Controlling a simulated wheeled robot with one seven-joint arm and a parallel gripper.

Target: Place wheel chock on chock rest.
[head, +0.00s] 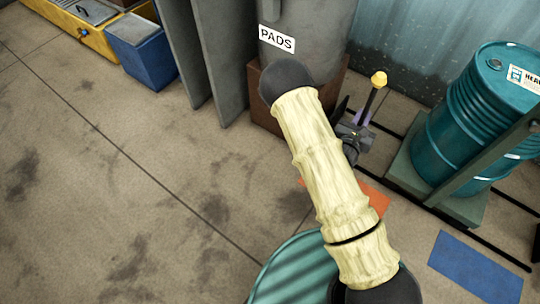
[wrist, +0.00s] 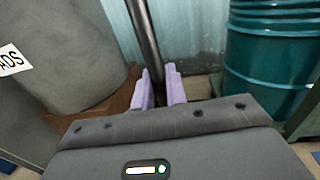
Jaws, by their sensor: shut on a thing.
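My gripper (head: 361,120) is in the right half of the head view, beyond my pale arm. Its lilac fingers (wrist: 159,75) are shut on a dark rod (head: 370,102) with a yellow knob at its upper end. In the wrist view the rod (wrist: 143,35) rises from between the fingers, leaning left; its lower part is hidden. I cannot tell whether this rod belongs to the wheel chock. No wedge-shaped chock shows clearly. An orange patch (head: 376,198) and a blue patch (head: 476,266) lie on the floor; I cannot tell whether either is the chock rest.
A teal drum (head: 460,115) stands on a grey-green support at right, with dark rails on the floor. A grey PADS bin (head: 305,45) stands on a brown base behind my arm. Grey panels (head: 210,60) and a blue box (head: 145,58) are farther left. The left floor is clear.

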